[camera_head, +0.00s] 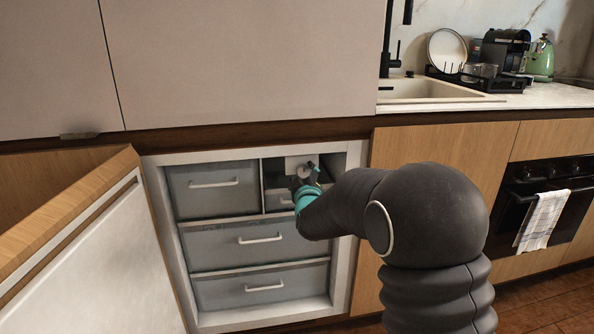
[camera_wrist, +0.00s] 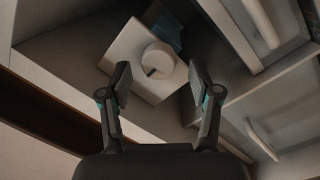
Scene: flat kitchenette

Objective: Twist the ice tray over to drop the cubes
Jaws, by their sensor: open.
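A white ice-maker housing (camera_wrist: 128,50) with a round white knob (camera_wrist: 157,60) shows in the wrist view. The knob has a short dark mark on its face. A bluish piece (camera_wrist: 166,30), perhaps part of the ice tray, shows behind the housing; I cannot make out any cubes. My gripper (camera_wrist: 158,80) is open, with one finger on each side of the knob and gaps visible to both. In the head view my gripper (camera_head: 307,174) is inside the upper right compartment of the freezer, partly covering the housing.
The freezer has grey drawers (camera_head: 262,240) with white handles, left of and below the compartment. Its open door (camera_head: 95,265) stands at the left. In the wrist view a drawer handle (camera_wrist: 262,138) lies close right of the right finger. The counter and sink (camera_head: 430,90) are above.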

